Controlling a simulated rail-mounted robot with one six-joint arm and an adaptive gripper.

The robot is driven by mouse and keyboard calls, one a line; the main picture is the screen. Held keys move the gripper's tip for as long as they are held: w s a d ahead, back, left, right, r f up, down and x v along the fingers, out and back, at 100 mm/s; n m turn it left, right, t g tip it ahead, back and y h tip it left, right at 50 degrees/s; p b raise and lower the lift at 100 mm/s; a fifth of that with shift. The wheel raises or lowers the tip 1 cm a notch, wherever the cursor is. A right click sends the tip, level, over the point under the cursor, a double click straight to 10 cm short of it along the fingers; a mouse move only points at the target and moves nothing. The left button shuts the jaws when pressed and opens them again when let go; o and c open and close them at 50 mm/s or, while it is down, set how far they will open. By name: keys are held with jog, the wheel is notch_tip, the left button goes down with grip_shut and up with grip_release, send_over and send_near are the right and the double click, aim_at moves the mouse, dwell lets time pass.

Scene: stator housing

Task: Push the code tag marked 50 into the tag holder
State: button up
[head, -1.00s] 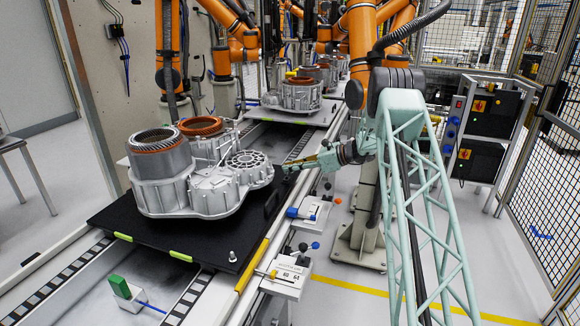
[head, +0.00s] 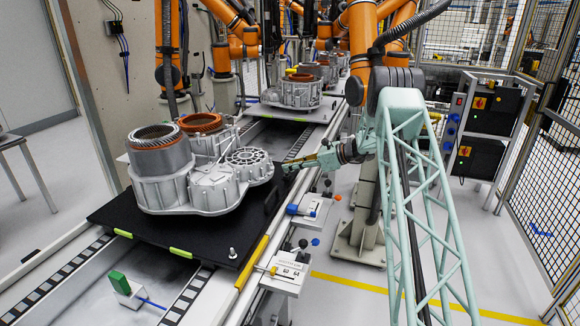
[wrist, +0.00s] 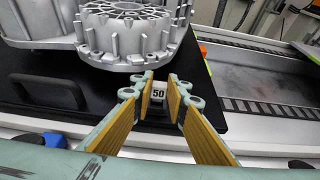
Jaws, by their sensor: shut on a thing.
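The white code tag (wrist: 158,95), marked 50 in black, is between the fingertips of my gripper (wrist: 160,90) in the wrist view. The fingers, with yellow inner pads, are shut on it. The tag's face is upright and readable. It is at the edge of the black pallet (wrist: 60,98), just in front of the metal housing. In the head view my gripper (head: 301,165) reaches left to the pallet's right edge; the tag is too small to make out there.
The silver stator housing (head: 188,190) stands on the pallet close beyond my fingertips. Beside the conveyor, a white box (head: 287,276) carries tags reading 60 and 64, and another box (head: 308,208) has a blue part.

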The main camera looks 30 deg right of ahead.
jog(key=shift+f+b, duration=0.3)
jog(key=shift+f, duration=0.7)
dwell(0.7)
jog(key=o, duration=0.8)
jog(key=shift+o, duration=0.2)
jog(key=shift+p+v, duration=0.5)
jog(key=shift+v, duration=1.8)
dwell(0.8)
jog(key=v, duration=1.2)
dwell(0.8)
